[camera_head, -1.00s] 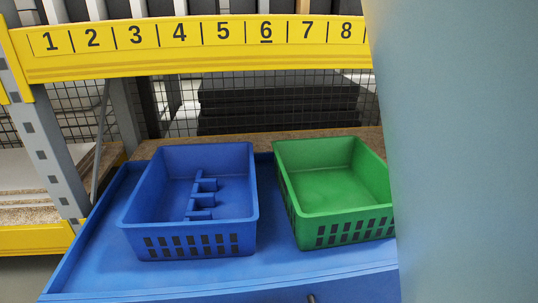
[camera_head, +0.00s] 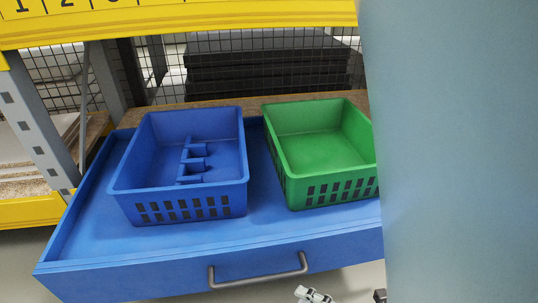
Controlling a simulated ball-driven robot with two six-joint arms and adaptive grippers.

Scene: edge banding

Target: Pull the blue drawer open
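The blue drawer (camera_head: 85,249) stands out from under the shelf, with its tray surface and front panel in view. Its grey bar handle (camera_head: 258,275) is on the front panel, low in the view. A small white and dark part (camera_head: 313,296), which looks like a piece of my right gripper, shows at the bottom edge, right of and below the handle. It is apart from the handle in the picture. Its fingertips are cut off, so I cannot tell whether it is open. My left gripper is not in view.
A blue crate (camera_head: 190,209) with dividers and a green crate (camera_head: 330,189) sit in the drawer. A grey rack upright (camera_head: 32,125) stands at the left, and a yellow numbered beam (camera_head: 180,22) crosses above. A large pale blue-grey surface blocks the right side.

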